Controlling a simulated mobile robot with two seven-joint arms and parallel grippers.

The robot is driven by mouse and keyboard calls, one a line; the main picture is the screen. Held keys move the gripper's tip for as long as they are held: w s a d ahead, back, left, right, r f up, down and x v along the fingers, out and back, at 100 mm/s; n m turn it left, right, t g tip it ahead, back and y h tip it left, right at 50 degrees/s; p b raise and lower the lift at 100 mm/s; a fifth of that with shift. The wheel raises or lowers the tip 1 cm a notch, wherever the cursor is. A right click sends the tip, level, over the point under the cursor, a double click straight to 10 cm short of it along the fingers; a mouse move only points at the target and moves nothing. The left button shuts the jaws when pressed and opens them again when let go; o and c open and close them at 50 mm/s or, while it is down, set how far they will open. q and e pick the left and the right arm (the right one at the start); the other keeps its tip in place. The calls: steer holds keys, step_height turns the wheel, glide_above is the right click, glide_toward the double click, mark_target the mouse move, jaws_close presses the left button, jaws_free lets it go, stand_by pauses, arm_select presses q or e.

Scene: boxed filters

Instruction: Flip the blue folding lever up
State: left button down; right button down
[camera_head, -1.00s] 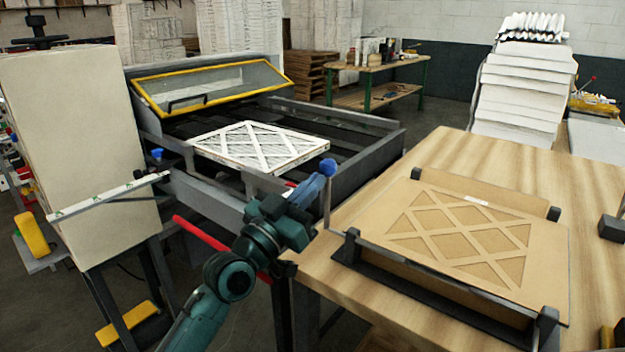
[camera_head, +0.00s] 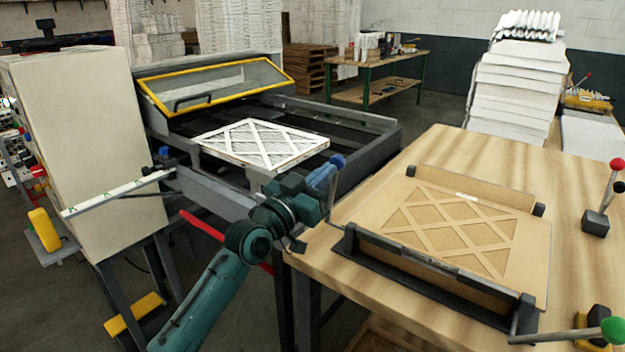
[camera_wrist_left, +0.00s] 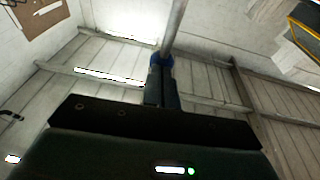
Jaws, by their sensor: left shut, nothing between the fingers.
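The blue lever's ball knob (camera_head: 337,161) sits atop a thin metal rod (camera_head: 331,195) at the wooden table's left edge. In the head view the rod stands nearly upright, leaning slightly right. My left gripper (camera_head: 324,175) is shut and empty, its blue fingertips close against the knob's left side. In the left wrist view the knob (camera_wrist_left: 162,60) shows just beyond the shut fingers (camera_wrist_left: 162,88), with the rod running away above it. I cannot tell whether they touch. The rod's lower end is partly hidden by my arm. My right gripper is not in view.
A cardboard-framed filter (camera_head: 455,235) lies in a dark holder (camera_head: 435,272) on the wooden table (camera_head: 465,155). A red-knobbed lever (camera_head: 617,164) stands upright; a green-knobbed lever (camera_head: 612,329) lies low. A white filter (camera_head: 262,143) lies on the machine behind my arm.

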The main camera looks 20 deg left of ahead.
mark_target(342, 165)
arm_select(q)
steer(key=w, duration=0.2)
steer(key=w+d+b, duration=0.1)
steer(key=shift+w+d, duration=0.1)
steer(key=shift+w, duration=0.25)
steer(key=shift+w+d+f+b, duration=0.1)
steer(key=shift+w+d+b, duration=0.1)
steer(key=shift+w+b, duration=0.25)
steer(key=shift+w+d+f, duration=0.15)
steer(key=shift+w+d, duration=0.05)
steer(key=shift+w, duration=0.4)
steer(key=shift+w+d+f, duration=0.1)
steer(key=shift+w, duration=0.2)
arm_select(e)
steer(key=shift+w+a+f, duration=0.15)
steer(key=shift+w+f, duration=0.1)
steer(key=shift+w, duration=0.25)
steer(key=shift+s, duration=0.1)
